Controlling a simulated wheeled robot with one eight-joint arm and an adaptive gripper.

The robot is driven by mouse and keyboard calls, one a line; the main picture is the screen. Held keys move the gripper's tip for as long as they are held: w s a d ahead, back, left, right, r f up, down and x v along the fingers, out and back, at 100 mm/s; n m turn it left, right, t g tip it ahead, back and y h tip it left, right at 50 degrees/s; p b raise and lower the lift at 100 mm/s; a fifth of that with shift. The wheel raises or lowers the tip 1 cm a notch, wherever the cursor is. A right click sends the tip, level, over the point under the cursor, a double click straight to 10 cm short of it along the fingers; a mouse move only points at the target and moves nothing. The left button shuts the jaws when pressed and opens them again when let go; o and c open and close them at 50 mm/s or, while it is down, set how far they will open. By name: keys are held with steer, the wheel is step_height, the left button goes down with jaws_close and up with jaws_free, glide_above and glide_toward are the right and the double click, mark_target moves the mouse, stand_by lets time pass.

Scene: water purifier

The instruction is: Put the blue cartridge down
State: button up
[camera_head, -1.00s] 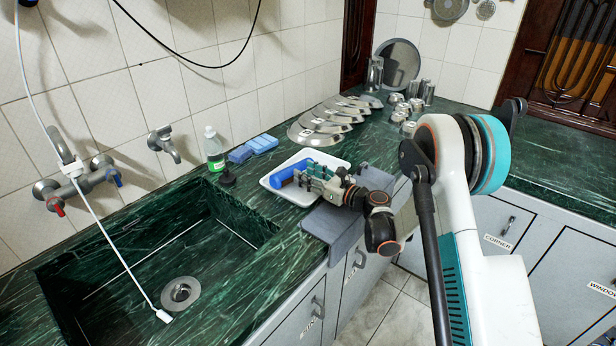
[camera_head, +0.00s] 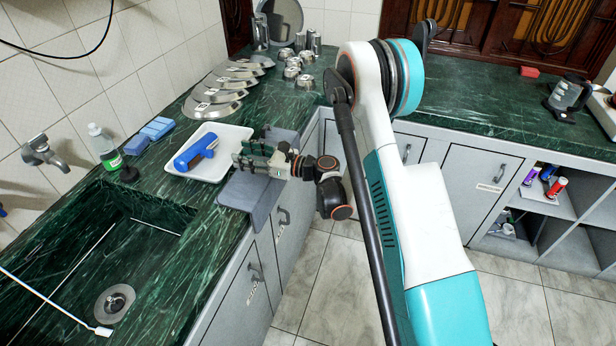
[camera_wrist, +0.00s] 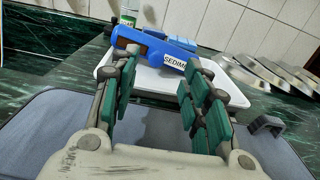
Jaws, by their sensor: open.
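The blue cartridge (camera_head: 196,153) lies in a white tray (camera_head: 233,137) on the green counter beside the sink. In the wrist view the blue cartridge (camera_wrist: 150,46) lies across the tray (camera_wrist: 143,83), just beyond my fingertips, with a label reading "SEDIM" on its right part. My gripper (camera_head: 238,160) is at the tray's right side, over a grey mat. In the wrist view my gripper (camera_wrist: 157,80) is open, its green-padded fingers spread with nothing between them. The cartridge appears apart from the fingers.
The grey mat (camera_head: 238,192) hangs over the counter edge. Blue sponges (camera_head: 156,128) and a green soap bottle (camera_head: 103,147) stand left of the tray. Metal lids (camera_head: 215,96) lie behind it. The sink (camera_head: 110,250) is at the front left. Cartridges (camera_head: 556,187) stand in a shelf at right.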

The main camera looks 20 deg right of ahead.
steer(key=s+r+n+g+h, duration=0.3)
steer(key=s+r+n+h, duration=0.3)
steer(key=s+r+n, duration=0.7)
steer(key=s+d+r+n+h, duration=0.1)
steer(key=s+d+n+h, duration=0.3)
steer(key=s, duration=0.8)
steer(key=s+d+r+n+h, duration=0.2)
steer(key=s+d+n+h, duration=0.2)
steer(key=s+d+n, duration=0.4)
steer(key=s, duration=0.3)
steer(key=shift+s+r+g, duration=0.15)
steer(key=shift+s+g, duration=0.2)
steer(key=shift+g, duration=0.05)
